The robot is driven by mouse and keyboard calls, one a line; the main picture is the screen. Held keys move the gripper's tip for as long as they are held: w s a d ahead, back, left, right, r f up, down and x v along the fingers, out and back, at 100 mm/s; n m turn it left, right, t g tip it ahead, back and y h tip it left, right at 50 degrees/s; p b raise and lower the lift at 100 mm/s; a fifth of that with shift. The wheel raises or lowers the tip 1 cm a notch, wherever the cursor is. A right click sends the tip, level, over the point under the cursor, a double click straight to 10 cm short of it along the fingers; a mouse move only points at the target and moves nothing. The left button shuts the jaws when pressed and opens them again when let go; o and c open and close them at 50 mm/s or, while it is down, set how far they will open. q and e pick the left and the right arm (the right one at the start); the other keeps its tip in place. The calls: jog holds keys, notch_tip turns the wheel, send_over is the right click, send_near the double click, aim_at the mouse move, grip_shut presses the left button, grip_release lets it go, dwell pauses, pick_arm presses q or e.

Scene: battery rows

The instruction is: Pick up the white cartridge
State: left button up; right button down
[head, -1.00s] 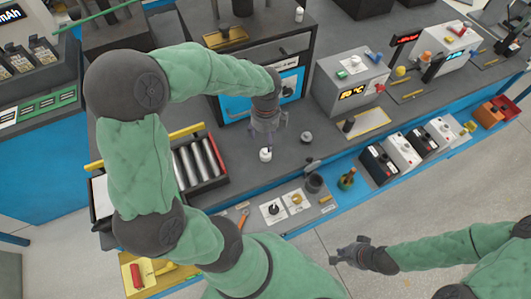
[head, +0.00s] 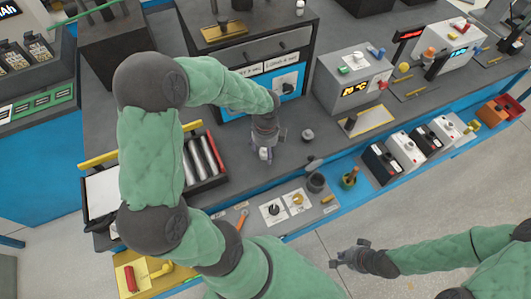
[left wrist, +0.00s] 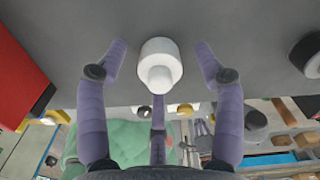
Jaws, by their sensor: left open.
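The white cartridge (left wrist: 160,60) stands on the grey bench top, seen from close by in the left wrist view. It sits between the spread fingers of my left gripper (left wrist: 160,75), with a gap to the finger on each side. In the head view the left gripper (head: 264,153) points down at the bench, and the cartridge (head: 264,154) shows only as a small white patch among the fingers. My right gripper (head: 343,257) is off the front of the bench, over the floor; its jaw opening is too small to tell.
A dark round cap (head: 308,135) stands to the right of the left gripper. A tray of grey cylinders (head: 218,178) lies to the left. Behind is a cabinet with a blue front (head: 262,108).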

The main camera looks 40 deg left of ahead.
pick_arm(q)
jog(key=c, duration=1.1)
jog(key=shift+c, duration=0.2)
jog(key=shift+r, duration=0.1)
jog(key=shift+r+p, duration=0.3)
jog(key=shift+r, duration=0.35)
jog(key=s+a+r+p, duration=0.4)
jog(key=s+r+p, duration=0.1)
jog(key=r, duration=0.3)
jog(key=s+a+r+p, duration=0.4)
jog(key=s+r+p, duration=0.1)
jog(key=r, duration=0.4)
jog(key=shift+s+a+r, duration=0.25)
jog(key=shift+s+a, duration=0.15)
jog(key=shift+s, duration=0.05)
